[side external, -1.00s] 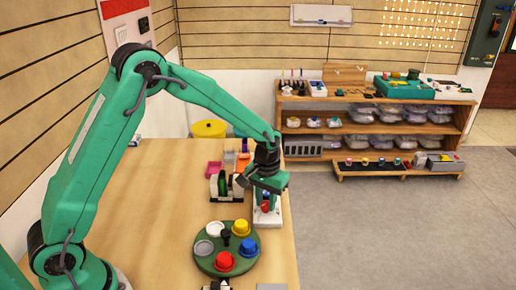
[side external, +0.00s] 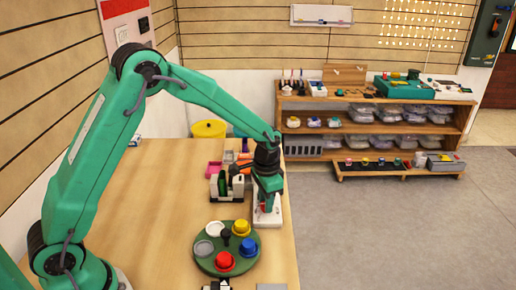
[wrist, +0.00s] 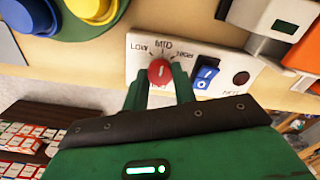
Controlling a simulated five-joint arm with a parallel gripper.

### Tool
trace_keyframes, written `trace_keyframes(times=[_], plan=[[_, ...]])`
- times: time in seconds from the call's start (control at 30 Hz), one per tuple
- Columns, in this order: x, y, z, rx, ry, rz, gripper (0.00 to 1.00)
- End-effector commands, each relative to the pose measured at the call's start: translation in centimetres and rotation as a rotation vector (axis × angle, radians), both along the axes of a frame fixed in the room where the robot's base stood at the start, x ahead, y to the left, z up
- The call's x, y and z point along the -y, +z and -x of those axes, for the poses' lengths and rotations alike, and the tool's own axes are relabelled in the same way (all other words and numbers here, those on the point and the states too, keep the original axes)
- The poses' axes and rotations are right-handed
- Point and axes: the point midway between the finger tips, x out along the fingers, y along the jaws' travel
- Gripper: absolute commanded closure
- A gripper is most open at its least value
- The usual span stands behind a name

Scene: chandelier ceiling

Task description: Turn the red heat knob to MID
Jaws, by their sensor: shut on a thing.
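The red heat knob (wrist: 161,72) is on a white panel (wrist: 137,64) printed LOW, MID and HIGH around it. A small pale mark on the knob seems to run roughly toward MID, but it is too small to read exactly. My gripper (wrist: 160,80) has its green fingers on either side of the knob and is shut on it. In the side view my gripper (side external: 265,204) is down over the white panel (side external: 270,220) near the table's right edge and hides most of the knob.
A blue rocker switch (wrist: 207,75) and a dark red light (wrist: 241,78) are beside the knob. A round green board (side external: 226,264) with coloured pieces is in front of the panel. A rack (side external: 226,188) stands close on the left. The table's left part is clear.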

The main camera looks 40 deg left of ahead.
Motion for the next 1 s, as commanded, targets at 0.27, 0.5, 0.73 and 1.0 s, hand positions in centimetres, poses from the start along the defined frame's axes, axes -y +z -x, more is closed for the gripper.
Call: trace_keyframes(times=[0.27, 0.5, 0.73, 1.0], plan=[[0.0, 0.3, -0.1, 0.005, -0.004, 0.000, 0.96], [0.0, 0.2, -0.1, 0.004, -0.003, 0.001, 0.51], [0.0, 0.1, -0.1, 0.002, -0.003, 0.000, 0.51], [0.0, 1.4, -0.1, 0.005, -0.003, 0.001, 0.51]])
